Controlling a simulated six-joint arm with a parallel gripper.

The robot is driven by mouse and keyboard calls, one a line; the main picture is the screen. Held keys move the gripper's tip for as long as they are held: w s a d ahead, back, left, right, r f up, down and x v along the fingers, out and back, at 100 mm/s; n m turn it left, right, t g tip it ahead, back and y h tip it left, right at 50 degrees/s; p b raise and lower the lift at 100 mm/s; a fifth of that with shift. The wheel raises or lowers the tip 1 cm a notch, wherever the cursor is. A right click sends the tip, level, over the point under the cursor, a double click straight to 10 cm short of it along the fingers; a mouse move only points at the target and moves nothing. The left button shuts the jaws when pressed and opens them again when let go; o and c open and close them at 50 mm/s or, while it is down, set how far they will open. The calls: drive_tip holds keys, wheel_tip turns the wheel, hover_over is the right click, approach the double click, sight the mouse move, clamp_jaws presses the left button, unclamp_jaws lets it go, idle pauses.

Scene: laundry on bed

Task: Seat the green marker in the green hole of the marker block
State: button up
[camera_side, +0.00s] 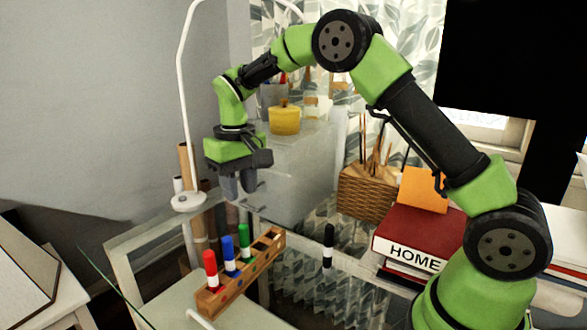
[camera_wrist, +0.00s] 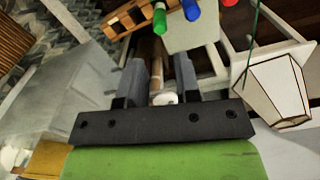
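The wooden marker block (camera_side: 240,284) lies on the table, and its end shows at the top of the wrist view (camera_wrist: 128,20). The green marker (camera_side: 244,240) stands upright at the block beside the blue marker, and its green top shows in the wrist view (camera_wrist: 160,18). I cannot tell which hole it is in or how deep it sits. My gripper (camera_side: 239,190) hangs above and behind the block, apart from the markers. In the wrist view its two fingers (camera_wrist: 158,80) are spread with nothing held between them.
The blue marker (camera_side: 229,252) and red marker (camera_side: 210,268) stand in the block. A black marker (camera_side: 328,246) stands alone on the glass table to the right.

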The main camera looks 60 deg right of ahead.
drive_tip(key=s+a+r+t, duration=0.1)
drive_tip(key=s+r+t, duration=0.1)
drive_tip(key=s+r, duration=0.45)
drive_tip(key=s+a+r+m+t+y, duration=0.1)
drive_tip(key=s+r+t, duration=0.1)
drive_tip(key=s, duration=0.7)
drive_tip(key=s+a+r+t+y, duration=0.1)
drive_tip(key=s+r+t, duration=0.2)
drive_tip(key=s, duration=0.5)
drive_tip(key=shift+s+r+m, duration=0.2)
drive_tip(key=shift+s+m, duration=0.15)
drive_tip(key=shift+m, duration=0.05)
